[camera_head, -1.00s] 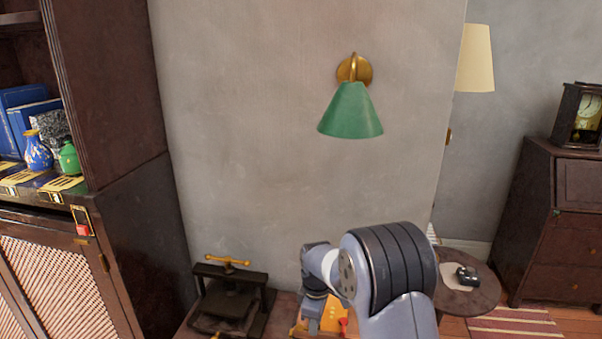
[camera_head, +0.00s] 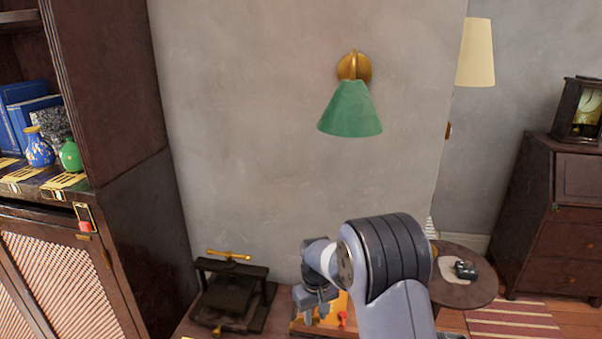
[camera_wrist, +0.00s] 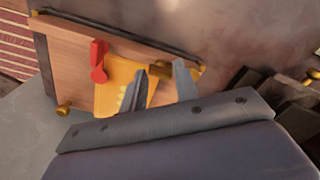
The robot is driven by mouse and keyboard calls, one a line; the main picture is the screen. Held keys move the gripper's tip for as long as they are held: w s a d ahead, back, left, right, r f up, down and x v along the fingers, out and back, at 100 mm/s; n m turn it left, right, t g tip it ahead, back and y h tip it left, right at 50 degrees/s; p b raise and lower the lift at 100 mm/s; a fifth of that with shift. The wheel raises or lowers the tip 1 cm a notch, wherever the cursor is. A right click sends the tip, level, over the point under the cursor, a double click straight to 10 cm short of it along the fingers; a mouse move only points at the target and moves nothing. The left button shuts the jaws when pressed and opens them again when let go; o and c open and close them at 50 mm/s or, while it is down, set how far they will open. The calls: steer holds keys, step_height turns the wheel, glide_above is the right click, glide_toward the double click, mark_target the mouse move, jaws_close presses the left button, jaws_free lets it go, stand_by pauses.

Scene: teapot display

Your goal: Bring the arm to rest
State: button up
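My arm (camera_head: 385,265) is bent in front of the wall, with its wrist to the left of the big dark-banded joint. My gripper (camera_head: 318,312) points down in front of a yellow-orange item with a red part (camera_head: 342,318) on the low table. In the wrist view, my gripper (camera_wrist: 160,72) has two grey fingers standing apart with nothing held between them. Behind the fingers, the yellow item (camera_wrist: 115,85) and its red lever (camera_wrist: 98,62) lie on a wooden board with brass knobs (camera_wrist: 62,110). How far the fingertips are from it is hard to tell.
A dark press with a brass handle (camera_head: 228,255) stands left of my gripper. A green wall lamp (camera_head: 350,108) hangs above. A cabinet (camera_head: 125,230) with vases is at left. A round table (camera_head: 470,290) and a dark bureau (camera_head: 555,215) are at right.

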steer(key=m+p, duration=0.1)
steer(key=m, duration=0.2)
steer(key=shift+r+m, duration=0.1)
steer(key=shift+m, duration=0.3)
steer(key=m+p, duration=0.1)
steer(key=m, duration=0.2)
steer(key=shift+m, duration=0.3)
steer(key=shift+r, duration=0.95)
